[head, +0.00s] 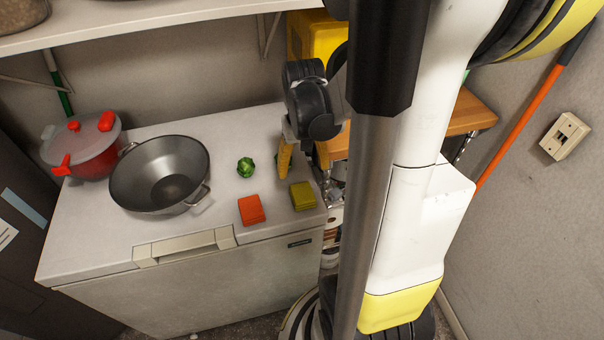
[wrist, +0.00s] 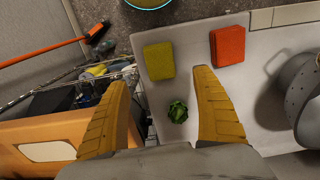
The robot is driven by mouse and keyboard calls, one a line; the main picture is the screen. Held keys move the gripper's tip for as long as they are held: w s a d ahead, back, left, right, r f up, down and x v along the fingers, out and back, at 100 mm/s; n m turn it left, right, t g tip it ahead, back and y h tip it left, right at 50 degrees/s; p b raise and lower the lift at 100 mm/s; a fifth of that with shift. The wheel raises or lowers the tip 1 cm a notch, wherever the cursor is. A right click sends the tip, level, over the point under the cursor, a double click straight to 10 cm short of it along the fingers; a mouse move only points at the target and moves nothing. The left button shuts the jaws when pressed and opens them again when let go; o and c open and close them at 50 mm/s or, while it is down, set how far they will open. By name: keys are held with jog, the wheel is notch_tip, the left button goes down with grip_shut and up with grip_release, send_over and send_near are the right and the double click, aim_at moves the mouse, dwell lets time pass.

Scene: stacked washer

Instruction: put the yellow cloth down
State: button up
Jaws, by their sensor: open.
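The yellow cloth (head: 303,195) is a folded square lying flat on the white chest lid (head: 225,235), near its front right corner. In the wrist view the yellow cloth (wrist: 159,61) lies ahead of the fingertips, with nothing gripping it. My gripper (head: 285,160) is over the right end of the lid, behind the cloth, pointing down. In the wrist view my gripper (wrist: 160,78) has its two yellow fingers wide apart and empty. The gap between fingers and cloth is hard to judge.
An orange-red cloth (head: 251,210) lies left of the yellow one. A green vegetable-like item (head: 245,167) sits behind them. A grey wok (head: 160,175) and a red pot (head: 85,150) stand at left. A wooden surface (head: 468,112) is beyond the lid's right edge.

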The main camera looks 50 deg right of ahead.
jog(key=a+r+n+t, duration=0.3)
jog(key=a+r, duration=0.3)
jog(key=a, duration=0.5)
jog(key=a+r+n+t, duration=0.3)
jog(key=a+r, duration=0.4)
jog(key=a, duration=0.3)
jog(key=shift+w+a+t, duration=0.35)
jog(key=shift+w+t, duration=0.05)
jog(key=shift+t, duration=0.2)
jog(key=shift+f, duration=0.15)
